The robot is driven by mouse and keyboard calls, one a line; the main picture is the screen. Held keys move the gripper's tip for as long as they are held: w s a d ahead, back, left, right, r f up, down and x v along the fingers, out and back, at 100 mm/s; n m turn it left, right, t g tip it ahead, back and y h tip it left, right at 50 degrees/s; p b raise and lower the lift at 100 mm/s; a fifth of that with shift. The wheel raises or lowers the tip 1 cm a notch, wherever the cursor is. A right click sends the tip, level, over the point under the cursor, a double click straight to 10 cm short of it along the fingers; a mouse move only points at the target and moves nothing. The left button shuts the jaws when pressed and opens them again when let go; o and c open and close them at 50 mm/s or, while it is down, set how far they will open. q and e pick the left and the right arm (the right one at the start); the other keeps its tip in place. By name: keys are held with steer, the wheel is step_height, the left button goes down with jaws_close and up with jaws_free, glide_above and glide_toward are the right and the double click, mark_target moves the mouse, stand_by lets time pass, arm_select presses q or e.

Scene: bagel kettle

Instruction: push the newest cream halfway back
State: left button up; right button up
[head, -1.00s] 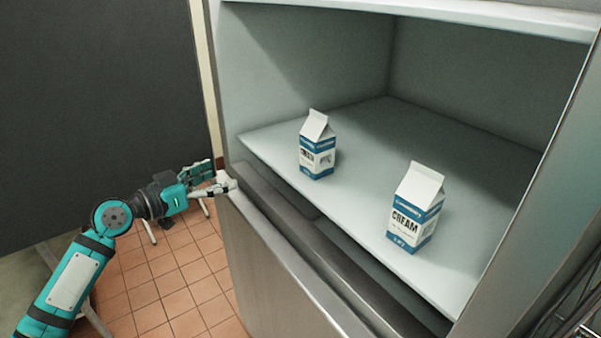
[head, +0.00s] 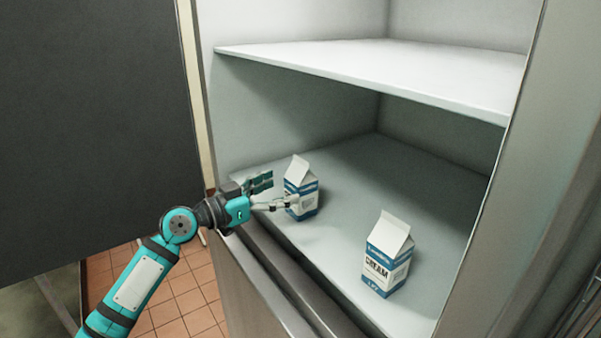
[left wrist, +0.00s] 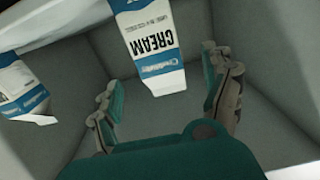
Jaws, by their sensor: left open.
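Two white-and-blue cream cartons stand upright on the lower fridge shelf (head: 340,160). The left carton (head: 307,203) is farther along the shelf; the right carton (head: 385,265) reads CREAM and is nearer me. No date is legible on either. My left gripper (head: 277,192) is open at the shelf's front edge, facing the left carton, with one finger overlapping its front in the head view; contact cannot be told. In the left wrist view, a carton with an upside-down CREAM label (left wrist: 150,45) shows ahead beyond the open fingers (left wrist: 165,90), and another carton (left wrist: 18,90) is cut off at left. My right gripper is not in view.
An upper shelf (head: 380,72) spans above the cartons. The fridge's side wall (head: 270,120) is left of the left carton. The shelf behind both cartons is clear. A metal front panel (head: 245,290) lies below the shelf.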

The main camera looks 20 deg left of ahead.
mark_target(290, 186)
arm_select(q)
steer(key=p+x, duration=0.1)
steer(key=x, duration=0.4)
steer(key=shift+w+d+p, duration=0.15)
steer(key=shift+w+p, duration=0.1)
steer(key=shift+p, duration=0.1)
steer(key=shift+w+d, duration=0.3)
steer(key=shift+w, duration=0.05)
